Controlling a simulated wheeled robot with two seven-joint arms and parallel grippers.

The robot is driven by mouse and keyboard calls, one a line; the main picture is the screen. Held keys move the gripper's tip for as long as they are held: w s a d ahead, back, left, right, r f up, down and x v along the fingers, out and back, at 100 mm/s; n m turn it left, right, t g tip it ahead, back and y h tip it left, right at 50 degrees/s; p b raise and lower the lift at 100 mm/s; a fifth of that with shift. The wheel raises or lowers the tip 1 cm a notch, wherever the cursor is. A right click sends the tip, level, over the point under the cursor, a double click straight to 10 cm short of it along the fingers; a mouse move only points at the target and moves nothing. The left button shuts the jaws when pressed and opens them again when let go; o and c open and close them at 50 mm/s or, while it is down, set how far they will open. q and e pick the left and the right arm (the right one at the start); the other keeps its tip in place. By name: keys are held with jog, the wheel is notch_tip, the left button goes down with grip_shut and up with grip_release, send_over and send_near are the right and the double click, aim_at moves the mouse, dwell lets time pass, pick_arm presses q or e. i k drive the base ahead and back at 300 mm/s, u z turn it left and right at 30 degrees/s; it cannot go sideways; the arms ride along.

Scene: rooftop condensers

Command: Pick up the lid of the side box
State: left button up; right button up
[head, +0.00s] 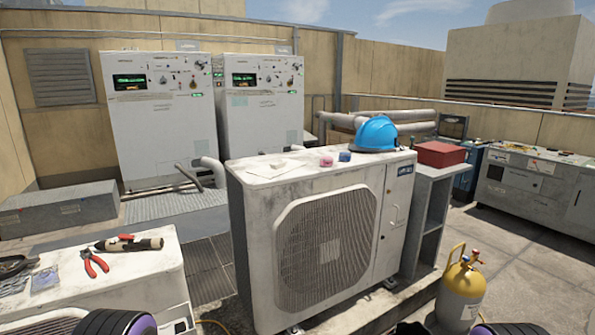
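No part is clearly marked as the side box, and I cannot tell which lid is meant. A red box (440,153) with a flat, closed-looking top sits on a grey open-sided stand (429,215), right of the large white condenser (262,240). A low grey box (58,208) with a flat top lies on the floor at the left. The condenser's right end has a closed panel with a handle (394,220). Dark rounded parts of my arms show at the bottom edge, left and right. Neither gripper's fingers are in view.
A blue hard hat (377,134) and small red and blue items lie on the condenser. Pliers (95,264) and a torch-like tool (131,244) lie on the near-left white unit (110,285). A yellow gas cylinder (460,292) stands front right. Floor beyond it is clear.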

aim_at(270, 170)
jog(key=z, duration=0.35)
jog(key=k, duration=0.5)
jog(key=z, duration=1.1)
jog(key=i, duration=0.9)
jog(key=u, duration=0.6)
jog(key=i, duration=0.7)
jog(key=u, duration=0.6)
